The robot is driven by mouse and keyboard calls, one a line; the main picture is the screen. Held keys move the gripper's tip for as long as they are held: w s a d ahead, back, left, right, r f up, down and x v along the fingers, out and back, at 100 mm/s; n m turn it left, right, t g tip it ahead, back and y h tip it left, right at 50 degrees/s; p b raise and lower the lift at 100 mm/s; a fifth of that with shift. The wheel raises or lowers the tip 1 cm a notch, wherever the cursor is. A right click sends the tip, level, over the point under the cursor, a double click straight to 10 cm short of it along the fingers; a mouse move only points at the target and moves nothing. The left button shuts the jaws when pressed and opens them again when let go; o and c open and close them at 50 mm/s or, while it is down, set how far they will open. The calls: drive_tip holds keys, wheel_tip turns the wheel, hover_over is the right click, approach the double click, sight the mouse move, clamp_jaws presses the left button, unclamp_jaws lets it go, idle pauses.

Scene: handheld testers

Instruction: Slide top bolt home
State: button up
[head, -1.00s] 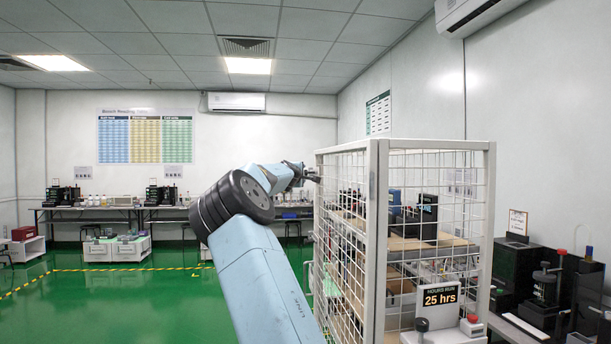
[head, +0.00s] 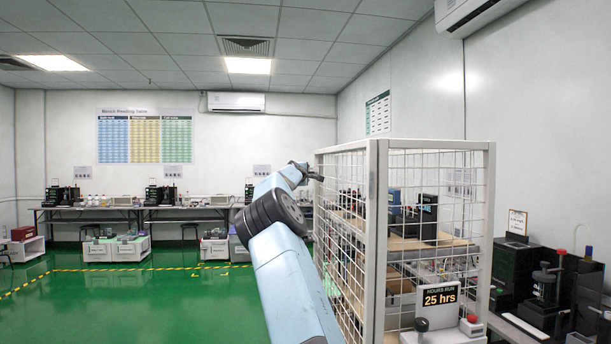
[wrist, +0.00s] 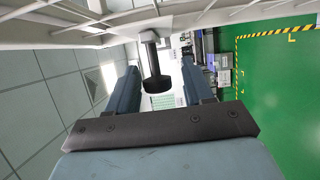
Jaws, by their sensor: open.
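The top bolt (wrist: 151,50) shows in the wrist view as a short grey stem with a round black knob, standing out from the white cage frame. My gripper (head: 317,176) is beside the upper part of the cage's left side in the head view. In the wrist view its two blue fingers are apart, one on each side of the knob. I cannot tell whether either finger touches it. The bolt cannot be made out in the head view, and its far end is hidden.
The white mesh cage (head: 371,230) stands at the right, with equipment on shelves inside. A control box reading "25 hrs" (head: 440,297) is at its front. Green floor (head: 150,300) is open to the left. Benches (head: 120,210) line the back wall.

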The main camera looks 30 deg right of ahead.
drive_tip(key=shift+c, duration=0.5)
clamp_jaws()
drive_tip(key=shift+f, duration=0.1)
